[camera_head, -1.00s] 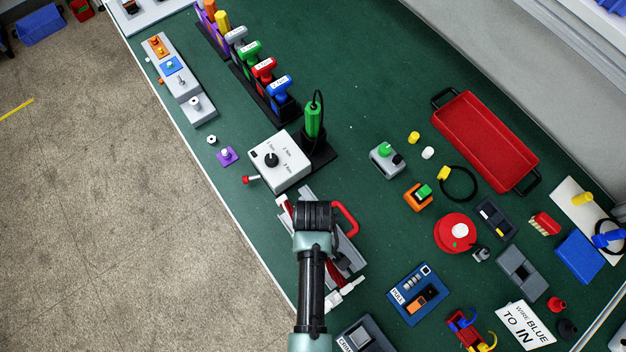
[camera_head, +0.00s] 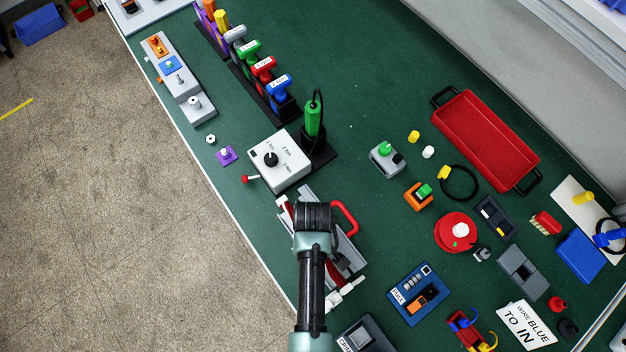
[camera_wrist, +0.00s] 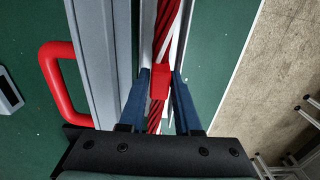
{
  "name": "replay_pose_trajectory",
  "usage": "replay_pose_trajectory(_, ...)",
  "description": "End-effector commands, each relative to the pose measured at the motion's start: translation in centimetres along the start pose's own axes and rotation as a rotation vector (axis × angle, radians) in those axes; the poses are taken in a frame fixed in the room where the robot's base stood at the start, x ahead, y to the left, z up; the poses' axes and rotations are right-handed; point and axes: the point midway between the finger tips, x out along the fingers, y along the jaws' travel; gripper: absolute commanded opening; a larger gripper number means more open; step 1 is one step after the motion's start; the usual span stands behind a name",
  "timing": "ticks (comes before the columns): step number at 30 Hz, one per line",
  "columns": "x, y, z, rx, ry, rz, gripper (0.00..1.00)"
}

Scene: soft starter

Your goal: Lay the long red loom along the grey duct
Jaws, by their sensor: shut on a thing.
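The long red loom (camera_wrist: 167,30) is a bundle of twisted red strands running up and down the wrist view. My gripper (camera_wrist: 161,84) has its two blue fingers shut on a red block-like part of the loom. The grey duct (camera_wrist: 92,50) runs alongside, with ridged grey walls to the left of the loom. I cannot tell whether the loom is down inside the duct or above it. In the head view my arm covers the middle of both; part of the loom (camera_head: 334,271) and part of the duct (camera_head: 353,260) show beside it. White connectors (camera_head: 345,293) lie at the near end.
A red handle (camera_head: 348,217) stands at the duct's right side. A white dial box (camera_head: 280,162) is just beyond the duct's far end. A blue panel (camera_head: 417,294) lies to the right. The table's left edge is close; green table between duct and red tray (camera_head: 447,108) is partly clear.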

Motion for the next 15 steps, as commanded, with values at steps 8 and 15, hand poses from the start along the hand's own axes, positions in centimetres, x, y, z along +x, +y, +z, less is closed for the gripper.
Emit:
replay_pose_trajectory(8,0.8,0.0,0.0,0.000,0.000,0.000,0.00)
replay_pose_trajectory(15,1.4,0.0,0.0,0.000,0.000,0.000,0.00)
